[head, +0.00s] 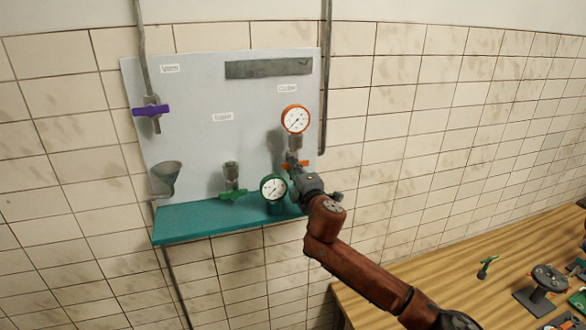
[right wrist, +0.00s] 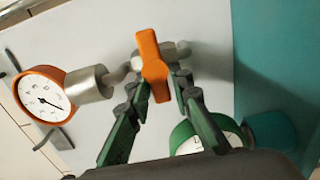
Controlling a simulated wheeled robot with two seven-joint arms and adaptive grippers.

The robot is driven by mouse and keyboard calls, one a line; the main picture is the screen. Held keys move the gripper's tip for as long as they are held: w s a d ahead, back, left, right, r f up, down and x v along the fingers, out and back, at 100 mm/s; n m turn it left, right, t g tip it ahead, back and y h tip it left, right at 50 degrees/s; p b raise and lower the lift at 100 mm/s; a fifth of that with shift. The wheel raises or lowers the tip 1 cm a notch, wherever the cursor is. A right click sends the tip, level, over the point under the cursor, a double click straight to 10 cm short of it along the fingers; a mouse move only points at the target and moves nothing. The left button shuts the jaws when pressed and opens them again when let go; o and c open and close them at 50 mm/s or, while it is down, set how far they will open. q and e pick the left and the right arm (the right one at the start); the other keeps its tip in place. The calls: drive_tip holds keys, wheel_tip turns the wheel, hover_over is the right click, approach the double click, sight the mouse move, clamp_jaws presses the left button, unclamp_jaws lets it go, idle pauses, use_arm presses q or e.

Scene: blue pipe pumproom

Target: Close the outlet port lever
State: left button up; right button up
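The orange lever (head: 303,163) is on the short pipe below the orange-rimmed gauge (head: 295,119), at the right of the wall panel. In the right wrist view the lever (right wrist: 153,66) points across its grey pipe, roughly in line with my fingers. My right gripper (head: 302,176) is at the lever and partly covers it in the head view. In the right wrist view its green fingers (right wrist: 158,88) stand on either side of the lever's near end, with a small gap visible at the right finger. Whether the left finger touches is unclear. My left gripper is out of view.
A green-rimmed gauge (head: 273,188) stands close beside my right gripper, above the teal ledge (head: 210,222). A green lever (head: 233,194), a funnel (head: 166,177) and a purple lever (head: 151,110) are further left. A wooden table (head: 450,270) with several loose parts is at lower right.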

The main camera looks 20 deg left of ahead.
drive_tip(key=o, duration=0.3)
drive_tip(key=v, duration=1.2)
